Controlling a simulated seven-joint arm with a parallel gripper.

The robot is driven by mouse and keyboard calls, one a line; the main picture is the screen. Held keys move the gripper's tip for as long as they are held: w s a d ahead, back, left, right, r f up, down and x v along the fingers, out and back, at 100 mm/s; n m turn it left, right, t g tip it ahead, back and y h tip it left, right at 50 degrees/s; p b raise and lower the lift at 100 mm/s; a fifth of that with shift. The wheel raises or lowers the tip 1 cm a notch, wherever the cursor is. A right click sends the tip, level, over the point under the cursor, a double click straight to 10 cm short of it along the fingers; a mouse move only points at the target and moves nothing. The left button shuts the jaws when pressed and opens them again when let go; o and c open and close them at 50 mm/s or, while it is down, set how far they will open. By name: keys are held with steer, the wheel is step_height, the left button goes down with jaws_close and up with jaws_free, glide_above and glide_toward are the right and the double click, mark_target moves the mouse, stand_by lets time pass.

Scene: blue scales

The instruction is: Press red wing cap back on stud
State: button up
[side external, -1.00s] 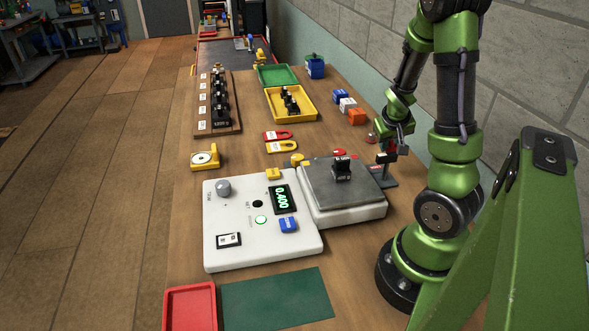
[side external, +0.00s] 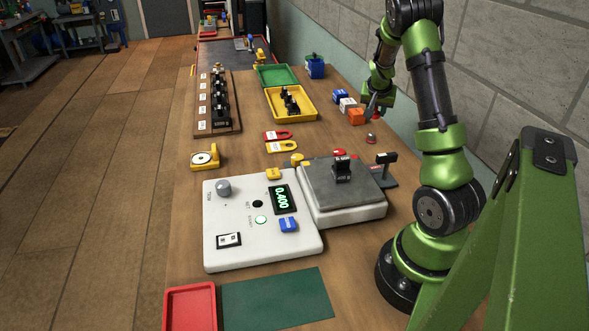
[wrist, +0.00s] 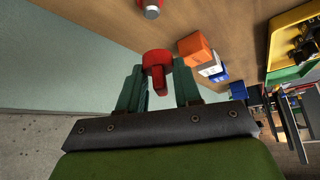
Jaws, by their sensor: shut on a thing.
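A red wing cap (wrist: 158,64), a round head with a narrow tab, sits between my gripper's fingertips in the wrist view. My gripper (side external: 371,107) is shut on it, above the right side of the table beside the orange block. In the side view the cap is mostly hidden by the fingers. A small grey piece with red on it (side external: 371,139) stands on the table below my gripper; it also shows at the top of the wrist view (wrist: 151,8). I cannot tell if it is the stud. Another red piece (side external: 339,153) shows behind the scale pan.
The scale (side external: 345,206) carries a black weight (side external: 342,170); its console (side external: 223,258) reads 0.400. A small dark stand (side external: 386,172) is right of the pan. Orange (side external: 356,117), white and blue blocks stand near my gripper. A wall borders the right side.

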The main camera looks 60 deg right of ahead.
mark_target(372, 134)
steer(key=shift+f, duration=2.8)
steer(key=shift+f, duration=0.15)
steer(key=o, duration=1.7)
steer(key=shift+c, duration=0.2)
steer(key=shift+r, duration=3.55)
steer(key=shift+c, duration=0.2)
jaws_close()
